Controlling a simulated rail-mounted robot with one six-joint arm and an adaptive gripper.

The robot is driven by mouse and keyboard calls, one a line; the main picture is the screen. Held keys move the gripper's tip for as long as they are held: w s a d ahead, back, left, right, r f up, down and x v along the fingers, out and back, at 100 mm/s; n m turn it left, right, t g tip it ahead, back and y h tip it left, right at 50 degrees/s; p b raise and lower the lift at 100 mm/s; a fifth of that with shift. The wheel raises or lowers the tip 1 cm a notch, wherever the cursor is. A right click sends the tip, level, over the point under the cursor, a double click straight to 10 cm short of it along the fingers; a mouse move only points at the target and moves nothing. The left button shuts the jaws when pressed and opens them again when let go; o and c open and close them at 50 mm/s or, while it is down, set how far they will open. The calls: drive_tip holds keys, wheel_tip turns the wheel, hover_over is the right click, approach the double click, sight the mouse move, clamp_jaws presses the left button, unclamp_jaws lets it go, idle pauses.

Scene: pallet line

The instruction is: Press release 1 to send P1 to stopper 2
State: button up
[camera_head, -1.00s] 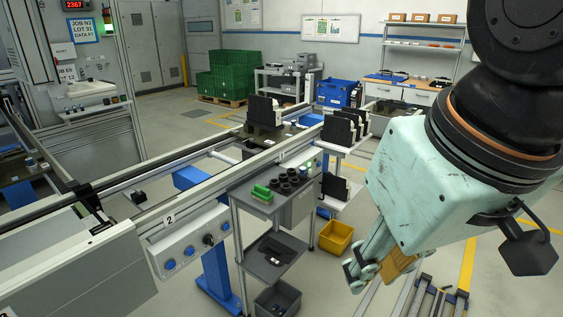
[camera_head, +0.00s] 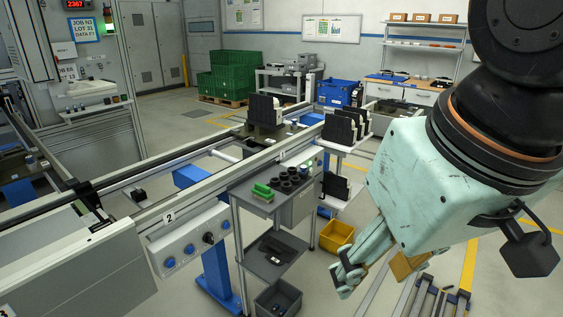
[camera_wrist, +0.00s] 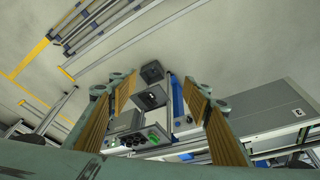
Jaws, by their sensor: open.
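A pallet (camera_head: 262,136), perhaps P1, sits on the far part of the conveyor with black upright parts (camera_head: 264,110) on it. A grey control box (camera_head: 304,203) with a small green light stands beside the rail; which of its buttons is release 1 cannot be made out. A panel (camera_head: 190,247) with blue buttons and a dark knob hangs under the label 2 (camera_head: 169,217) on the near rail. Stopper 2 is not clearly distinguishable. My gripper (camera_head: 372,268) is open and empty, right of the conveyor, apart from everything. Its spread fingers (camera_wrist: 164,95) show in the wrist view.
A grey trolley (camera_head: 273,252) with black cups and green pieces stands between my gripper and the rail. A yellow bin (camera_head: 336,236) is on the floor behind it. A side stand (camera_head: 341,148) carries black parts. Metal rails (camera_head: 436,298) lie at lower right.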

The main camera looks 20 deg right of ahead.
drive_tip(key=shift+c, duration=0.3)
clamp_jaws()
idle(1.3)
